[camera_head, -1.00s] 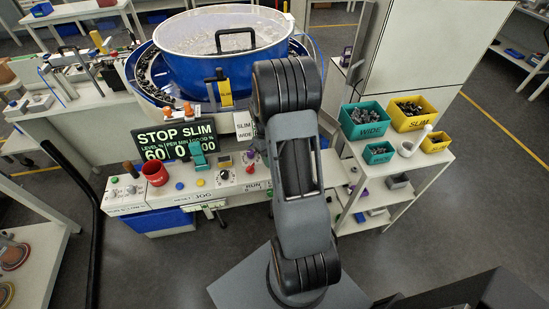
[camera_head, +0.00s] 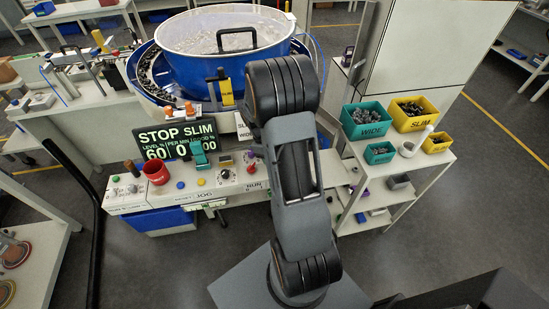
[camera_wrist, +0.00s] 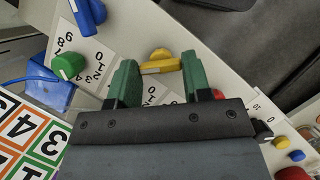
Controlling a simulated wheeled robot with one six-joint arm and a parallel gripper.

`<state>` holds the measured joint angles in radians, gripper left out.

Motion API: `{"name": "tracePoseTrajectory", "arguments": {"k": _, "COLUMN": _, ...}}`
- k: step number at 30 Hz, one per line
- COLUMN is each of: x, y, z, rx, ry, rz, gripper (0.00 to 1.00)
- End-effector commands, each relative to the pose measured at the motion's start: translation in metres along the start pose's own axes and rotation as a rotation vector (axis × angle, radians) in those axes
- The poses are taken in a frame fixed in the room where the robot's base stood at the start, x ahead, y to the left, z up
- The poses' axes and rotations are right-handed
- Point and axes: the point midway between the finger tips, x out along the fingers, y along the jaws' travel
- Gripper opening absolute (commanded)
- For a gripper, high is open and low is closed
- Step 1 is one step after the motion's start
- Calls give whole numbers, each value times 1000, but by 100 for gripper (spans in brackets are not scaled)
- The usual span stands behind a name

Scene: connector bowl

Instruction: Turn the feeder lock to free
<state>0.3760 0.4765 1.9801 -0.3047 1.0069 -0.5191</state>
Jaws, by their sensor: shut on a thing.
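My gripper (camera_wrist: 159,72) shows in the wrist view with two green fingers over a pale panel. A yellow knob (camera_wrist: 160,66) with a white stripe lies between the fingertips, and its bar reaches across to both. The fingers are closed on it. I cannot read a lock label there. In the head view my arm hides the gripper and this knob. The blue feeder bowl (camera_head: 195,72) stands behind a control panel (camera_head: 150,193). The display (camera_head: 172,140) reads STOP SLIM.
In the wrist view a green knob (camera_wrist: 68,66) and a blue handle (camera_wrist: 87,12) are on the left. A red knob (camera_wrist: 218,94) is just behind the right finger.

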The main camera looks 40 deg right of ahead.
Motion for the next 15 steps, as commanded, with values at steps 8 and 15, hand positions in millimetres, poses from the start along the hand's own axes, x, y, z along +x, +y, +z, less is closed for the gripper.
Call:
{"name": "tracePoseTrajectory", "arguments": {"k": 8, "x": 0, "y": 0, "z": 0, "rx": -4, "ry": -1, "rz": 2, "gripper": 21}}
{"name": "tracePoseTrajectory", "arguments": {"k": 15, "x": 0, "y": 0, "z": 0, "rx": -3, "ry": -1, "rz": 1, "gripper": 61}}
